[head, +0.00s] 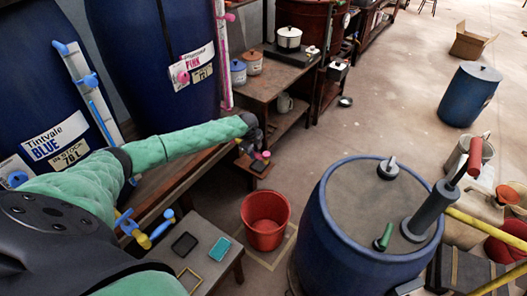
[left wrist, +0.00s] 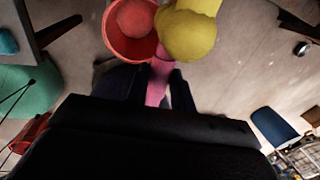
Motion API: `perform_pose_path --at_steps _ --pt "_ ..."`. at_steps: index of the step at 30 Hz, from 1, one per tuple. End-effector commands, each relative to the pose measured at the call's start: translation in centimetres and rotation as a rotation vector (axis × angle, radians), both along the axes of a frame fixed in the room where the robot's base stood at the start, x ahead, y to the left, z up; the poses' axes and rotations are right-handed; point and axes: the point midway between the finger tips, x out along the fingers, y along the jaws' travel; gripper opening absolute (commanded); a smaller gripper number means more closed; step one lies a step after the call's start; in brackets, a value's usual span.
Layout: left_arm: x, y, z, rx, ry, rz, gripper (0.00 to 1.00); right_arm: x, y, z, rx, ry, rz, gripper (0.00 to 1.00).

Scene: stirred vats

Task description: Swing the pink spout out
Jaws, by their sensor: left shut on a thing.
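The pink spout (head: 262,155) shows as a small pink piece below the end of my left arm, in front of the pink vat. My left gripper (head: 254,141) is at the spout, partly hidden by the wrist in the head view. In the left wrist view the dark fingers of my left gripper (left wrist: 155,84) are on either side of a pink bar (left wrist: 158,76), shut on it. A rounded yellow part (left wrist: 188,32) is just beyond the bar. The pink vat (head: 155,50) is a dark blue drum with a PINK label. My right gripper is not in view.
A red bucket (head: 265,220) stands on the floor below the gripper, and also shows in the left wrist view (left wrist: 113,38). The blue vat (head: 40,90) stands at left. A large blue drum (head: 340,240) stands at front right. A low table (head: 210,240) is at front.

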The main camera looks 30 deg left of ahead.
Motion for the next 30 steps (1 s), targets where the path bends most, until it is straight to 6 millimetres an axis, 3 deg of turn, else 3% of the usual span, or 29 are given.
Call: perform_pose_path --at_steps 16,17,20,30 --pt "-0.51 0.95 0.14 0.001 -0.002 -0.013 0.0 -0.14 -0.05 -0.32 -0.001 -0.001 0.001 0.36" --pt "-0.51 0.95 0.14 0.001 -0.002 -0.013 0.28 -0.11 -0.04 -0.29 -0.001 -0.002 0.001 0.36" --pt "-0.53 0.93 0.11 0.0 -0.001 -0.013 0.45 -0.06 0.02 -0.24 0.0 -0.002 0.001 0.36" --pt "-0.58 0.9 0.3 0.0 -0.001 -0.013 0.45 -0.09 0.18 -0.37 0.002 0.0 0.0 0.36"
